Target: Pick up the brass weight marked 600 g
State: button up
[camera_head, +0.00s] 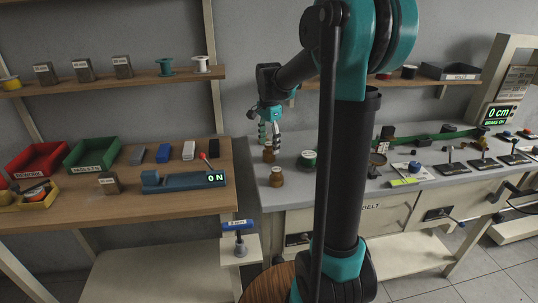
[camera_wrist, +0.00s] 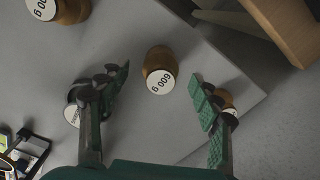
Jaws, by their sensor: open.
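The brass weight marked 600 g (camera_wrist: 158,62) stands on the grey bench, its white label readable in the wrist view. My gripper (camera_wrist: 161,78) is open, with one green-padded finger to each side of this weight and nothing held. In the head view my gripper (camera_head: 269,139) points down above brass weights at the bench's left end. One weight (camera_head: 268,156) is just below the fingers and another (camera_head: 277,177) stands nearer the front. Their marks are too small to read there. I cannot tell the exact height gap.
In the wrist view, a larger weight (camera_wrist: 70,9) with a partly cut-off label stands upper left. A wooden table (camera_head: 150,215) is left, across a gap.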

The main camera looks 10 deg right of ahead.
aim_at(269, 143)
jog(key=shift+f, duration=1.8)
grip_shut()
